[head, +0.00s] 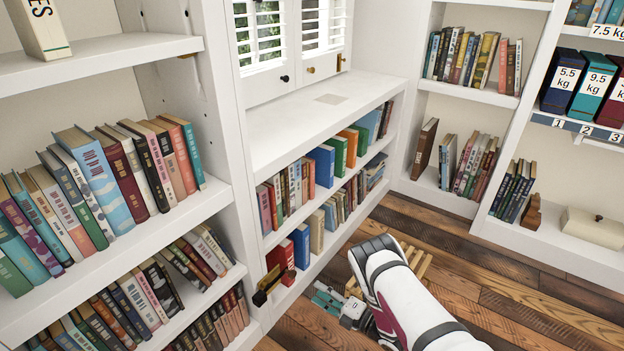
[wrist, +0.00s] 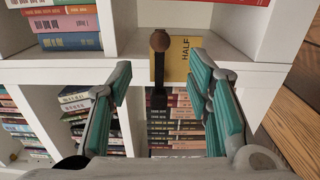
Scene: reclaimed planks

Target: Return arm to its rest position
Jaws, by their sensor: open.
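My arm (head: 405,290) reaches down in front of the low shelves under the window. My gripper (head: 328,298) has teal finger pads and is low beside the bottom shelf. In the wrist view my gripper (wrist: 162,85) is open, with its two fingers wide apart and nothing held between them. Beyond the fingers is a dark upright piece with a round brown knob (wrist: 159,41). It stands in front of a yellow panel marked HALF (wrist: 183,58) at the shelf edge, apart from the fingers.
White bookshelves (head: 130,45) full of books stand at the left, under the window and at the back right. A wooden slatted object (head: 418,262) is partly hidden behind my arm. Labelled binders (head: 560,88) stand at the far right. The plank floor (head: 500,280) is open at right.

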